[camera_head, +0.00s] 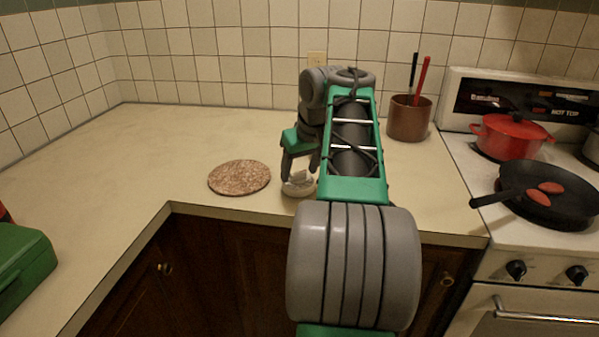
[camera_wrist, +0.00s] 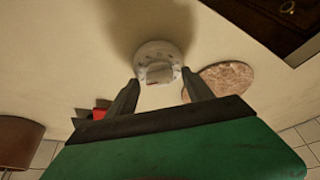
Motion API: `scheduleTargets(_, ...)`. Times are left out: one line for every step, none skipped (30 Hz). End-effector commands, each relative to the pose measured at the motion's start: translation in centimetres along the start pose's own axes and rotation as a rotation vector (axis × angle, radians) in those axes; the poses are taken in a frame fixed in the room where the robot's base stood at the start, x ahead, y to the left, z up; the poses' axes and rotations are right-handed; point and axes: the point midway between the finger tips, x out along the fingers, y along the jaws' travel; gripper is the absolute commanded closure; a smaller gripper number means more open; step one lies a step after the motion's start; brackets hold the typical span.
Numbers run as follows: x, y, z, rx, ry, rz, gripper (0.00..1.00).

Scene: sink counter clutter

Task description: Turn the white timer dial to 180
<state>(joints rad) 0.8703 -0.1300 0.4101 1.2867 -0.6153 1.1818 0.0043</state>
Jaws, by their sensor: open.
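The white timer (camera_head: 299,184) sits on the counter near its front edge, partly hidden behind my arm in the head view. In the wrist view the round timer (camera_wrist: 160,58) shows small dark marks around its rim and a raised block-shaped dial (camera_wrist: 159,73) in the middle. The marks are too small to read. My gripper (camera_head: 299,172) is over the timer, pointing down. In the wrist view its two fingers (camera_wrist: 158,88) are apart, one on each side of the dial's near end. I cannot tell whether they touch it.
A round speckled cork mat (camera_head: 239,178) lies just left of the timer. A brown utensil pot (camera_head: 408,118) stands behind on the right. The stove holds a red pot (camera_head: 511,137) and a black pan (camera_head: 546,205). A green box (camera_head: 22,268) is at the left front.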

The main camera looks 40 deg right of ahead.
Motion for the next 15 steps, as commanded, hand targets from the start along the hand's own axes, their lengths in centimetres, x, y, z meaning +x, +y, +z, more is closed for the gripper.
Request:
scheduleTargets(-0.06,0.0,-0.02,0.0,0.0,0.0,0.4)
scheduleTargets(-0.06,0.0,-0.01,0.0,0.0,0.0,0.4)
scheduleTargets(-0.06,0.0,-0.01,0.0,0.0,0.0,0.42)
scheduleTargets(-0.06,0.0,-0.01,0.0,0.0,0.0,0.44)
scheduleTargets(-0.07,0.0,-0.01,0.0,0.0,0.0,0.47)
scheduleTargets(-0.07,0.0,-0.01,0.0,0.0,0.0,0.5)
scheduleTargets(-0.07,0.0,-0.01,0.0,0.0,0.0,0.52)
scheduleTargets(-0.07,0.0,-0.01,0.0,0.0,0.0,0.55)
scheduleTargets(-0.07,0.0,-0.01,0.0,0.0,0.0,0.58)
scheduleTargets(-0.07,-0.01,0.0,0.0,0.0,0.0,0.6)
scheduleTargets(-0.07,-0.01,0.0,0.0,0.0,0.0,0.63)
scheduleTargets(-0.07,-0.01,0.0,0.0,0.0,0.0,0.66)
scheduleTargets(-0.07,-0.01,0.0,0.0,0.0,0.0,0.69)
scheduleTargets(-0.07,-0.01,0.0,0.0,0.0,0.0,0.71)
scheduleTargets(-0.06,-0.01,0.0,0.0,0.0,0.0,0.74)
